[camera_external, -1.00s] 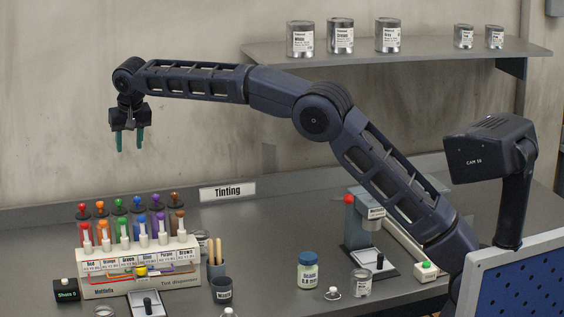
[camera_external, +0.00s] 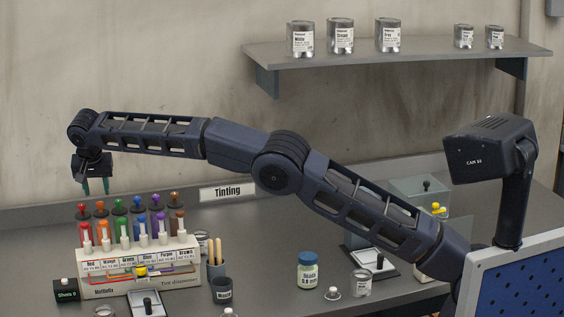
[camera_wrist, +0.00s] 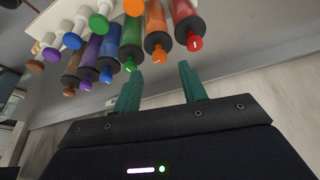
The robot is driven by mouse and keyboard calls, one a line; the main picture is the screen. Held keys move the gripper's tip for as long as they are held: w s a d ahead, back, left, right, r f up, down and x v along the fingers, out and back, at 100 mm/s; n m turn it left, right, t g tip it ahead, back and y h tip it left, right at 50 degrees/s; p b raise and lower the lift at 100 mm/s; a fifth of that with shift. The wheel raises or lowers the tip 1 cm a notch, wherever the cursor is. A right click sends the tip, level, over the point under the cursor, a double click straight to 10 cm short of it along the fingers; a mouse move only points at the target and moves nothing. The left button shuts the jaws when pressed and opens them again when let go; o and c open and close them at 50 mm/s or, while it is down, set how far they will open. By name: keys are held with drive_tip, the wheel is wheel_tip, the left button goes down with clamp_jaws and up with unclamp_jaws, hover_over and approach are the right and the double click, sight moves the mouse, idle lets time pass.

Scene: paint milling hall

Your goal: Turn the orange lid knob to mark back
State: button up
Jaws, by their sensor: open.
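A row of coloured canisters with knobbed lids stands at the back of the tint dispenser (camera_external: 140,288). The orange lid knob (camera_external: 101,207) is second from the left, between the red and green ones. In the wrist view the orange lid knob (camera_wrist: 159,53) shows just beyond my fingertips, roughly in line with the gap between them. My gripper (camera_external: 96,190) is open and empty, pointing down just above the red and orange knobs, apart from them. In the wrist view my gripper (camera_wrist: 158,72) shows two green fingers spread apart. The knob's marks are too small to read.
The red lid knob (camera_wrist: 195,43) and green lid knob (camera_wrist: 130,66) stand close on either side. A dark cup (camera_external: 221,292) with sticks, a jar (camera_external: 308,272) and a small can (camera_external: 361,283) stand to the right. The wall is close behind.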

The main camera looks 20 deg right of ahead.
sight(100, 202)
drive_tip(key=shift+x, duration=2.6)
clamp_jaws()
